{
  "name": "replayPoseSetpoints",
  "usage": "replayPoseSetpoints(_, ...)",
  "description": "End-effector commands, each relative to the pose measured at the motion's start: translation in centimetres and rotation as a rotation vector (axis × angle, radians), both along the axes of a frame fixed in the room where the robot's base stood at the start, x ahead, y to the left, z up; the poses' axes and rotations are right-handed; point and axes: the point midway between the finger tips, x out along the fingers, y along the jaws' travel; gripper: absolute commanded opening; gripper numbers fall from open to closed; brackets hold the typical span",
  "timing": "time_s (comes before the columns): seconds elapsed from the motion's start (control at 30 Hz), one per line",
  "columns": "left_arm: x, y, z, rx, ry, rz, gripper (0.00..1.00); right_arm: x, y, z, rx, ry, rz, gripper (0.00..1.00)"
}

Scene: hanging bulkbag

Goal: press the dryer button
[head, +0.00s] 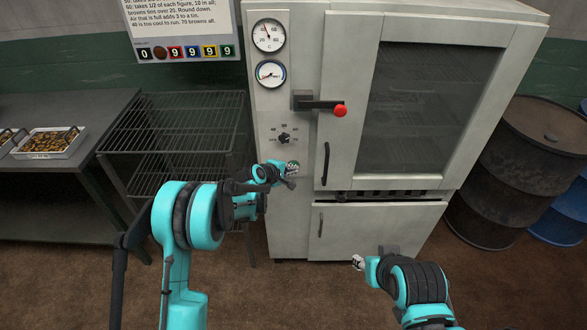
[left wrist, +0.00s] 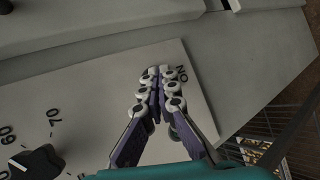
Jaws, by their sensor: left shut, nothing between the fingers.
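The grey dryer cabinet (head: 350,180) stands in front of me with its door closed. Its left panel carries a dial knob (head: 284,138), which also shows in the left wrist view (left wrist: 38,163). My left gripper (head: 292,168) is shut and empty, in front of the panel just below the knob. Whether the fingertips touch the panel I cannot tell. My right gripper (head: 358,262) is low before the lower door.
A door lever with a red end (head: 340,110) sticks out above right of my left gripper. A wire rack (head: 180,135) and a table with a tray (head: 50,144) stand left. The floor in front is clear.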

Motion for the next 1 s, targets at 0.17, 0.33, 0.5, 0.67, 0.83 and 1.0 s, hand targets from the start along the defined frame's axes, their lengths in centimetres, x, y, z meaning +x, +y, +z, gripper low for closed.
replayPoseSetpoints(0.17,-1.3,0.0,-0.1,0.001,0.0,0.001,0.0,0.0,0.0,-0.4,0.0,0.0,0.0,0.4)
replayPoseSetpoints(0.33,-3.1,0.0,-0.1,0.001,0.0,-0.001,0.0,0.0,0.0,-0.8,0.0,0.0,0.0,0.4)
replayPoseSetpoints(0.5,-4.9,0.0,-0.1,0.001,0.0,-0.001,0.0,0.0,0.0,-1.1,0.0,0.0,0.0,0.4)
replayPoseSetpoints(0.67,-5.9,0.0,0.0,0.0,0.0,0.0,0.0,0.0,0.0,-1.3,0.0,0.0,0.0,0.4)
replayPoseSetpoints(0.83,-6.0,0.0,0.0,0.0,0.0,0.0,0.0,0.0,0.0,-1.3,0.0,0.0,0.0,0.4)
replayPoseSetpoints(1.0,-6.0,0.0,0.0,0.0,0.0,0.0,0.0,0.0,0.0,-1.3,0.0,0.0,0.0,0.4)
